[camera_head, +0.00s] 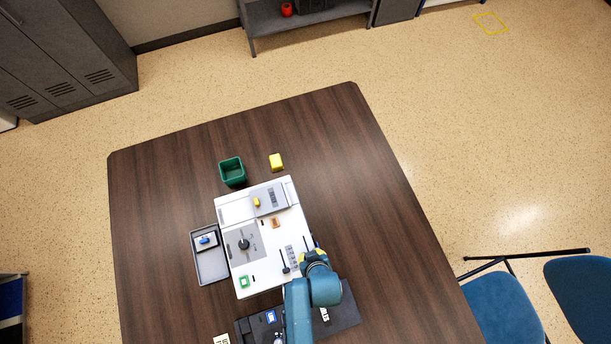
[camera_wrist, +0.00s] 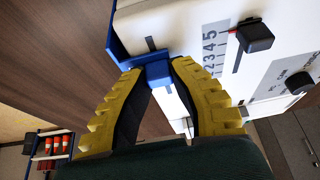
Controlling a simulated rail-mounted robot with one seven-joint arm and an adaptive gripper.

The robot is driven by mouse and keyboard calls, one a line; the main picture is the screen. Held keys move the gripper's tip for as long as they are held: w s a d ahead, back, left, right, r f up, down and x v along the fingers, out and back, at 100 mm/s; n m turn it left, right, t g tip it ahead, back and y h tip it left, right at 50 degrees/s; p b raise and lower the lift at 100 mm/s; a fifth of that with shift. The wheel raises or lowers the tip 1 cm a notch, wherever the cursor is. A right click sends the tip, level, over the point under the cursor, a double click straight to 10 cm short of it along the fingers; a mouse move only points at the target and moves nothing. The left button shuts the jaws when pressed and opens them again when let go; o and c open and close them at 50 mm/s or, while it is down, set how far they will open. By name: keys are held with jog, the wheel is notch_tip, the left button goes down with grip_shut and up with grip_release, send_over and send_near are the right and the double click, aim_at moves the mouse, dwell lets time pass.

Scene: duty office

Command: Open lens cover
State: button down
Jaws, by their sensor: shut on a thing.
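A white control panel (camera_head: 230,214) lies on the dark wooden table, with a dial, sliders and a yellow knob on top. In the wrist view, my gripper (camera_wrist: 158,68) is shut on a small blue block (camera_wrist: 158,78) with its two yellow-padded fingers. The block sits at the panel's edge beside a blue strip (camera_wrist: 118,45); I cannot tell if this is the lens cover. A black slider knob (camera_wrist: 255,36) stands beside a scale numbered 2 to 5. In the head view, my gripper (camera_head: 314,257) is at the panel's right edge, and my arm hides the blue block.
A green bin (camera_head: 232,181) and a yellow block (camera_head: 276,162) stand behind the panel. A grey tray (camera_head: 212,272) with a blue item is at its left. A dark panel (camera_head: 345,317) lies in front, partly under my arm. The table's right side is clear; blue chairs (camera_head: 503,300) stand beyond.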

jog(key=shift+s+d+f, duration=0.1)
jog(key=shift+s+d, duration=0.05)
jog(key=shift+s, duration=0.5)
jog(key=c, duration=0.9)
grip_release()
jog(key=shift+w, duration=0.1)
jog(key=v, duration=1.2)
